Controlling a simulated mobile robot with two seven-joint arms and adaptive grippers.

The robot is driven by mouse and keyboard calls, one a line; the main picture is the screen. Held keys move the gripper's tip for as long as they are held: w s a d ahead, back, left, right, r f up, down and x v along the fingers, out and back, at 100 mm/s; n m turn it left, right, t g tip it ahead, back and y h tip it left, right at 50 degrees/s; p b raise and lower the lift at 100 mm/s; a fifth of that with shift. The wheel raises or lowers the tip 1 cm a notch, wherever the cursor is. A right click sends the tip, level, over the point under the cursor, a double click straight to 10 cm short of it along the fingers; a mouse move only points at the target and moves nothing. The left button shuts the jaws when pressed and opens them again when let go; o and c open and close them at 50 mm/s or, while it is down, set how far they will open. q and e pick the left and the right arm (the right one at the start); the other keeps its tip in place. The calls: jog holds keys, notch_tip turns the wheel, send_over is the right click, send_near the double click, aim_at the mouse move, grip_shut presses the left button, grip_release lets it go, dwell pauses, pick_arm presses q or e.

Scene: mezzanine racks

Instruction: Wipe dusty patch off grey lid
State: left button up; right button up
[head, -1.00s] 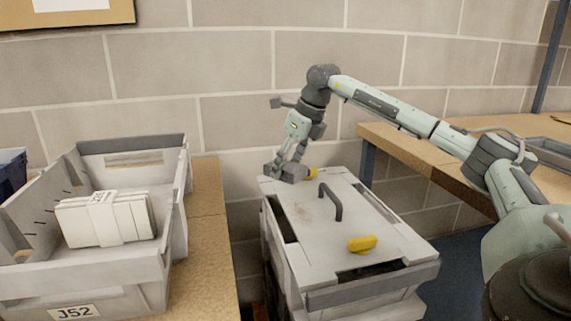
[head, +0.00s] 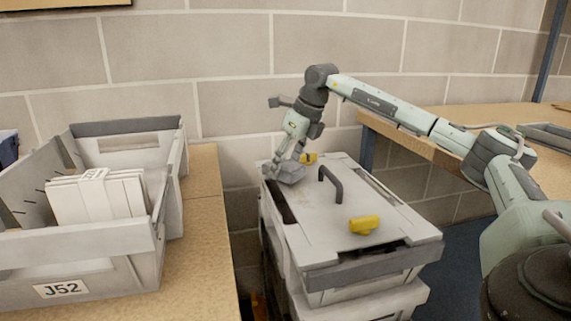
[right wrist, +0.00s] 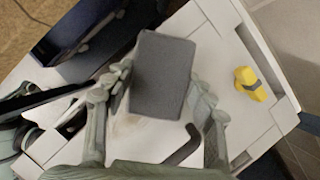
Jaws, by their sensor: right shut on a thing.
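The grey lid (head: 345,213) covers a grey crate and has a dark bent handle (head: 332,184); it also shows in the right wrist view (right wrist: 211,18). A faint brownish dusty patch (right wrist: 128,124) lies on the lid beside the handle, partly hidden by my gripper and what it holds. My right gripper (head: 289,172) is at the lid's far left end. In the right wrist view it is shut on a dark grey block (right wrist: 163,75), seen between its fingers. I cannot tell whether the block touches the lid. My left gripper is out of view.
A grey tote (head: 100,278) marked J52, holding a white bundle (head: 98,199), stands on the left bench (head: 206,225). A wooden bench (head: 425,140) is at right. A brick wall stands behind.

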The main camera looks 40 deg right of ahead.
jog(key=shift+f+b, duration=0.6)
jog(key=shift+f, duration=0.45)
dwell(0.6)
